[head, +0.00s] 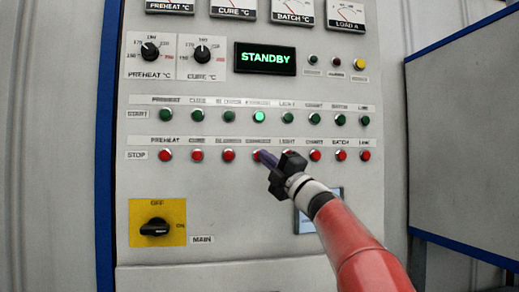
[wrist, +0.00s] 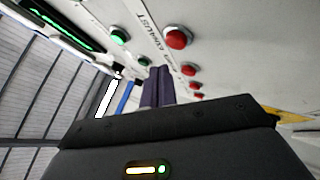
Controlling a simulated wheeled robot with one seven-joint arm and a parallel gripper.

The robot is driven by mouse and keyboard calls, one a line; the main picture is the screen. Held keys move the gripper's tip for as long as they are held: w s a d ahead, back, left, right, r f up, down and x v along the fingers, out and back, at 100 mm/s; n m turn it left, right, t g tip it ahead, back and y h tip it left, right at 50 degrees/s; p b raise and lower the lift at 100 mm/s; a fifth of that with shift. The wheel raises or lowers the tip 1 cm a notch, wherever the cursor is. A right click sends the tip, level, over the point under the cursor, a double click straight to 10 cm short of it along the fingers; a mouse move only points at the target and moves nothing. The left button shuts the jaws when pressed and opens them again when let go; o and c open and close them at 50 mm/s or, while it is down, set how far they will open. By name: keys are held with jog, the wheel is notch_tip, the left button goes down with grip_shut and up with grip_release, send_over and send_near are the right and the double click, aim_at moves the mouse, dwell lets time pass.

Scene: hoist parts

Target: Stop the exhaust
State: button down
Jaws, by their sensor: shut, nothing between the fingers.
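The control panel has a STOP row of red buttons. The exhaust stop button (head: 256,156) is fourth from the left, mostly covered by my fingertips in the head view. Above it, the exhaust start button (head: 259,117) glows bright green. My gripper (head: 261,155) is shut and empty, its dark purple fingers pointing at the exhaust stop button. I cannot tell whether they touch it. In the wrist view the closed fingers (wrist: 158,86) stand below a large red button (wrist: 178,37) beside lettering that seems to read EXHAUST.
The blower stop button (head: 228,155) is just left of my fingertips and the light stop button (head: 288,153) is partly behind my gripper. A display (head: 265,58) reads STANDBY. The black main switch (head: 155,228) sits on a yellow plate at lower left.

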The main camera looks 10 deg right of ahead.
jog(key=shift+w, duration=0.75)
jog(key=shift+w+p, duration=0.15)
jog(key=shift+p, duration=0.25)
dwell(1.2)
jog(key=shift+w, duration=0.25)
jog(key=shift+w+p, duration=0.45)
jog(key=shift+w, duration=0.05)
dwell(0.6)
jog(key=shift+s, duration=0.1)
jog(key=shift+s+b, duration=0.7)
jog(key=shift+s, duration=0.1)
